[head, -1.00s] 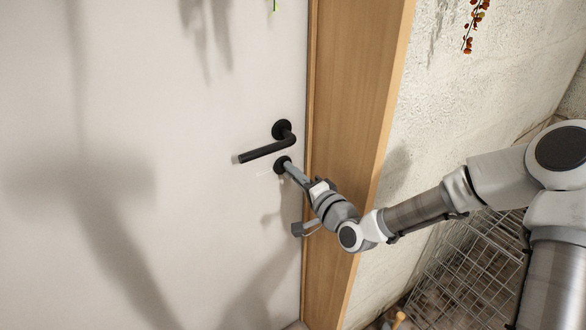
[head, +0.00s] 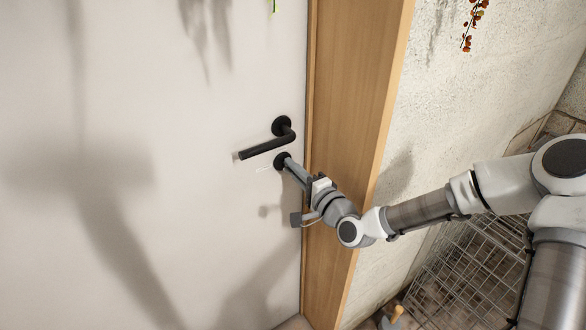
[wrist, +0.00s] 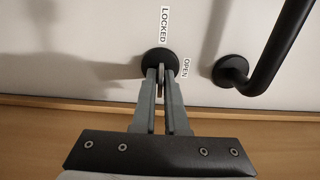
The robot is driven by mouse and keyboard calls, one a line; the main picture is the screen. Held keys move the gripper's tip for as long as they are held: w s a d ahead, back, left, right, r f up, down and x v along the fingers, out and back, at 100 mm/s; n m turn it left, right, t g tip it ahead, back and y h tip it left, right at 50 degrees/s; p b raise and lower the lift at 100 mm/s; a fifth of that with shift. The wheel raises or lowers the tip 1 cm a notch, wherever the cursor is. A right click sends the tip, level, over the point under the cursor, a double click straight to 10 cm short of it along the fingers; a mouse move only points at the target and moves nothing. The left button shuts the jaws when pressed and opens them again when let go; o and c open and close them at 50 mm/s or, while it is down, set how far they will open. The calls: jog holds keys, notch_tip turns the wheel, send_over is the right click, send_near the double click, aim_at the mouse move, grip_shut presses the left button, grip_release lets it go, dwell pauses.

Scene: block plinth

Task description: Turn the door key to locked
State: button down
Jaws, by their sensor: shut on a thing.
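The white door (head: 150,100) has a round black lock rosette (head: 279,158) just below its black lever handle (head: 268,147). My gripper (head: 288,165) reaches the rosette from the lower right. In the wrist view my gripper (wrist: 161,72) has its two grey fingers shut on the key (wrist: 161,83), a thin metal piece standing upright in the picture between them. The key's tip is hidden in the rosette. A LOCKED label (wrist: 165,25) sits above the rosette, and an OPEN label (wrist: 186,68) sits to its right. The key's exact angle is hard to read.
The lever handle (wrist: 275,50) is close to the right of the fingers in the wrist view. The wooden door frame (head: 350,110) and rough wall (head: 450,90) stand right of the lock. A wire rack (head: 465,265) is below my arm.

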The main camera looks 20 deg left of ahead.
jog(key=c, duration=1)
grip_release()
jog(key=p+v, duration=0.6)
jog(key=v, duration=1.1)
jog(key=shift+s+d, duration=0.1)
jog(key=shift+s, duration=0.15)
